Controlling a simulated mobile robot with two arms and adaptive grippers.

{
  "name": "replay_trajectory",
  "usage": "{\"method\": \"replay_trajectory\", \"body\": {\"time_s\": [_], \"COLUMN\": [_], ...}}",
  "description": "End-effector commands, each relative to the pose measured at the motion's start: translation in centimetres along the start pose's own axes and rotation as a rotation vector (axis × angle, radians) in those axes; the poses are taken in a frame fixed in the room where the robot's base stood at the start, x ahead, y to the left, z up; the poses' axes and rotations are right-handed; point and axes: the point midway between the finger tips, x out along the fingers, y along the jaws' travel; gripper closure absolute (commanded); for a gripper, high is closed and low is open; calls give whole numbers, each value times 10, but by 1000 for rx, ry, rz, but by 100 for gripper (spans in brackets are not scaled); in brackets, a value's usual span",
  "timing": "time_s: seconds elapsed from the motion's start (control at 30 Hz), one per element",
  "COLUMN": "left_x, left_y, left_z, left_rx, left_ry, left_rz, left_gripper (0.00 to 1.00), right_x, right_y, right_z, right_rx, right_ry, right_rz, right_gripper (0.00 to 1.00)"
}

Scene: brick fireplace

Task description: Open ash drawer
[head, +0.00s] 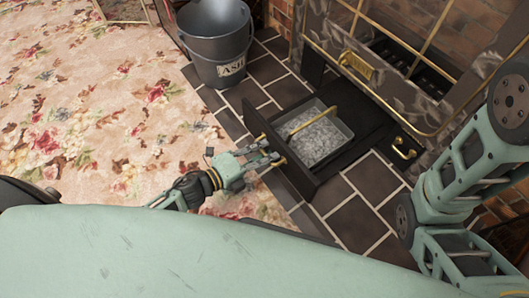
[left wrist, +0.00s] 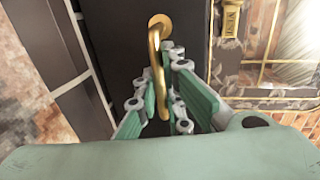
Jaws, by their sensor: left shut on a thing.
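The ash drawer (head: 285,170) is a black box low under the fireplace, pulled well out over the dark tiles. A metal ash pan (head: 344,128) full of grey ash sits in it, with a brass bail handle (head: 308,123) across it. My left gripper (head: 274,160) is at the outer face of the drawer front. In the left wrist view its green fingers (left wrist: 168,98) are shut around the curved brass drawer handle (left wrist: 155,45). My right arm shows at the right, but its gripper is out of view.
A dark ash bucket (head: 215,45) stands on the tiles behind the drawer. A floral carpet (head: 90,110) lies to the left. The brass-trimmed fireplace front (head: 395,70) rises behind, with a small brass handle (head: 404,148) at the right.

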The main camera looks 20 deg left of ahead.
Motion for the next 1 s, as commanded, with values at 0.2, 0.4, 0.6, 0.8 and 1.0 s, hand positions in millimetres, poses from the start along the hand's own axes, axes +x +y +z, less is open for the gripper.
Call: {"method": "replay_trajectory", "body": {"time_s": [0.2,0.4,0.6,0.8,1.0], "left_x": [28,49,49,49,49], "left_y": [-9,-10,-9,-9,-9], "left_z": [0,0,0,0,0], "left_rx": [0,-1,0,0,0], "left_ry": [0,-1,0,0,0], "left_rz": [-2,2,1,1,1], "left_gripper": [100,100,100,81,72], "right_x": [10,12,12,12,12], "right_y": [2,3,3,3,3], "right_z": [4,5,5,5,5], "right_rx": [0,0,-1,-1,-1], "right_ry": [-1,-2,-2,-2,-2], "right_rz": [0,0,0,0,0], "right_gripper": [100,100,100,100,100]}}
